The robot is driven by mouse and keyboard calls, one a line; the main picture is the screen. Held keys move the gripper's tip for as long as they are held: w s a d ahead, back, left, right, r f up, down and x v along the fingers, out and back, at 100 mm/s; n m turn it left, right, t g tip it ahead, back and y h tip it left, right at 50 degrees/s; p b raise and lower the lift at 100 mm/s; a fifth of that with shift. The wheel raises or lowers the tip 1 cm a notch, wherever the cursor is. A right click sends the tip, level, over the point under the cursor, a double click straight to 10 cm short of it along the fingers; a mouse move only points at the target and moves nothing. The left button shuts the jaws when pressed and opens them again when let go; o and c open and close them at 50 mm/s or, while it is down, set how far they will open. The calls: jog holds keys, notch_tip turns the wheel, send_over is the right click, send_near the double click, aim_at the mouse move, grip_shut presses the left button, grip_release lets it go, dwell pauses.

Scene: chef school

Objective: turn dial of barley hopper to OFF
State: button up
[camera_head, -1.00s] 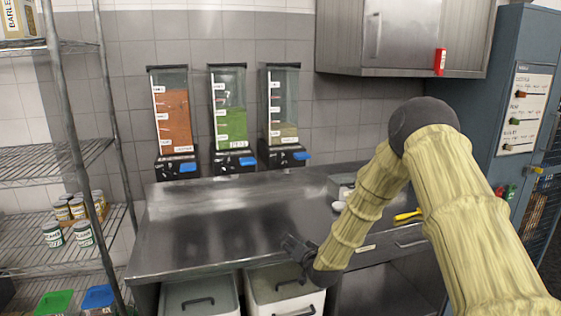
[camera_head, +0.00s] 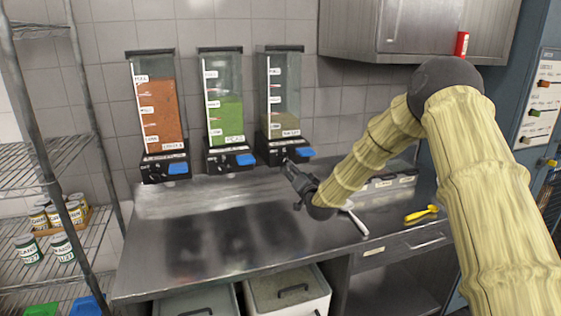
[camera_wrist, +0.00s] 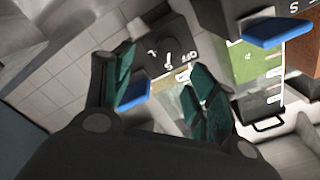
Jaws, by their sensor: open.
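The barley hopper (camera_head: 280,105) is the rightmost of three clear dispensers against the tiled wall, part filled with beige grain. Its black base (camera_head: 272,146) carries a blue lever (camera_head: 300,152); the dial cannot be made out clearly in the head view. My gripper (camera_head: 289,167) is just in front of and below this base, fingers toward it, open and empty. In the wrist view, the tilted black base (camera_wrist: 163,50) with white markings appears beyond and between the spread fingers (camera_wrist: 163,82). The blue lever (camera_wrist: 134,95) is close to the left finger. I cannot tell the dial's setting.
The green-filled hopper (camera_head: 223,110) and orange-filled hopper (camera_head: 157,112) stand to the left, each with a blue lever. The steel counter (camera_head: 190,235) is clear in front. A yellow tool (camera_head: 421,213) lies at right. A wall cabinet (camera_head: 410,30) overhangs at upper right.

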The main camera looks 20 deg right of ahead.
aim_at(283, 163)
jog(key=w+p, duration=0.1)
jog(key=w, duration=0.1)
jog(key=w+a+p, duration=0.1)
jog(key=w, duration=0.2)
jog(key=w+p, duration=0.1)
jog(key=w, duration=0.1)
jog(key=shift+w+a+r, duration=0.2)
jog(key=shift+a, duration=0.1)
jog(key=shift+w+a+f+p, duration=0.15)
jog(key=shift+w+p, duration=0.25)
jog(key=shift+w, duration=1.05)
jog(key=c, duration=1)
